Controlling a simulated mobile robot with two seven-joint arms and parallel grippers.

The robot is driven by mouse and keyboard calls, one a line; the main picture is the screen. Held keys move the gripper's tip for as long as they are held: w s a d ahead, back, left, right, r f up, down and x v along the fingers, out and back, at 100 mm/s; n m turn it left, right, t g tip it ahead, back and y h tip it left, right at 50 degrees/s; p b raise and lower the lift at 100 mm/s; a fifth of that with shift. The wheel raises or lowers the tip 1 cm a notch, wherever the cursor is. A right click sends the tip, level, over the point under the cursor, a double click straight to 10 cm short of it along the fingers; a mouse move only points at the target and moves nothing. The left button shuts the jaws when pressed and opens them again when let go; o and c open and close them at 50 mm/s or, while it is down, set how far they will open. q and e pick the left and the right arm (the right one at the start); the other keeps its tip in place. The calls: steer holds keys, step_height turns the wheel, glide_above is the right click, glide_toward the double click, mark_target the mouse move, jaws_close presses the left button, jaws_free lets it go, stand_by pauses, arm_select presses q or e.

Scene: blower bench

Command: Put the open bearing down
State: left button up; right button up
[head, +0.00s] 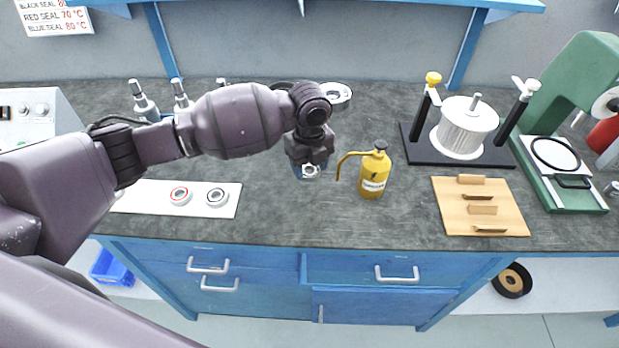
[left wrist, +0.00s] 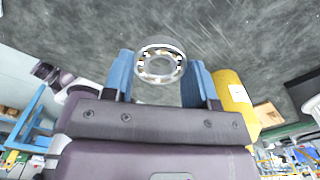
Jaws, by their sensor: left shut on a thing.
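The open bearing (left wrist: 160,62) is a steel ring with its balls showing. In the left wrist view it sits between the blue fingers of my left gripper (left wrist: 160,80). In the head view the bearing (head: 310,170) shows at the tip of my left gripper (head: 309,168), over the dark bench top, left of the yellow oil can. My left gripper is shut on it. The gap between bearing and bench top is hard to judge. My right gripper is not in view.
A yellow oil can (head: 374,175) stands just right of the gripper. A white mat (head: 149,197) carries a red-sealed bearing (head: 180,195) and a black-sealed bearing (head: 216,197). A wooden rack (head: 446,213) and a clamp stand (head: 423,152) are at right. Bench top in front is clear.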

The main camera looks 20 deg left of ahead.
mark_target(309, 188)
arm_select(q)
step_height(309, 188, down, 5)
steer(key=shift+r+b, duration=0.1)
steer(key=shift+b, duration=0.3)
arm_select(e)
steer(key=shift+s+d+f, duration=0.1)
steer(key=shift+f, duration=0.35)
arm_select(q)
steer(key=o, duration=0.9)
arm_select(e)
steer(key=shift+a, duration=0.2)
arm_select(q)
step_height(309, 188, up, 12)
steer(key=p, duration=0.2)
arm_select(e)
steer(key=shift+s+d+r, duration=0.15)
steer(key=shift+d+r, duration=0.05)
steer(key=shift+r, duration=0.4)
